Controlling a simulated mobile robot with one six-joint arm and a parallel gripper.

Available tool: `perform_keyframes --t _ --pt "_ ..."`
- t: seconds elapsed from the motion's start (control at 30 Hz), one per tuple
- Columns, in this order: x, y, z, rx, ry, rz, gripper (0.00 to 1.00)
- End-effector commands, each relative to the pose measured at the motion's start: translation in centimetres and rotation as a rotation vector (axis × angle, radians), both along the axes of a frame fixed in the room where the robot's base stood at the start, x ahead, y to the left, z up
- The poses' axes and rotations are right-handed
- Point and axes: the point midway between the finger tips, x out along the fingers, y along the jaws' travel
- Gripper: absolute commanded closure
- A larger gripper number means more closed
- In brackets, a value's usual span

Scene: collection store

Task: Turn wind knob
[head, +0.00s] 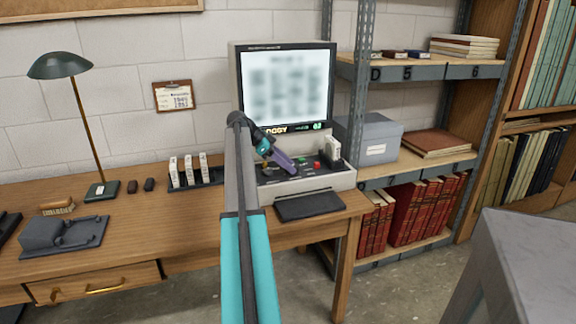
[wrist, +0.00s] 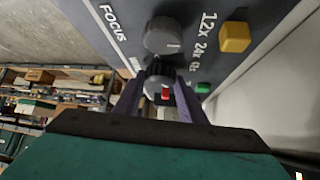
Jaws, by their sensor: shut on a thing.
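The reader machine (head: 345,180) stands on the desk, with a lit, blurred screen (head: 288,85) above a dark control panel (head: 322,178). My gripper (head: 290,168) reaches down to that panel, its fingers hiding part of it. In the wrist view my gripper (wrist: 162,88) is shut on a dark round knob (wrist: 160,72), one finger on each side. Its label is mostly covered, so I cannot read it. A small red patch shows between the fingers. A separate grey knob (wrist: 165,36) with a pale mark sits beyond it near the word FOCUS.
A yellow button (wrist: 235,37) and a green button (wrist: 202,88) lie right of the knobs. White boxes (head: 189,170) in a dark rack and a lamp (head: 60,66) stand on the desk. A metal shelf (head: 418,72) stands right. A grey surface (head: 512,245) is at the front right.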

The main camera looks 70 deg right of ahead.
Motion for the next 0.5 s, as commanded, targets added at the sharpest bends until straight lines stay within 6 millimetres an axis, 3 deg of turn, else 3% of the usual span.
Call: perform_keyframes --t 0.5 --pt "0.0 -0.09 0.03 -0.001 0.001 -0.064 0.85"
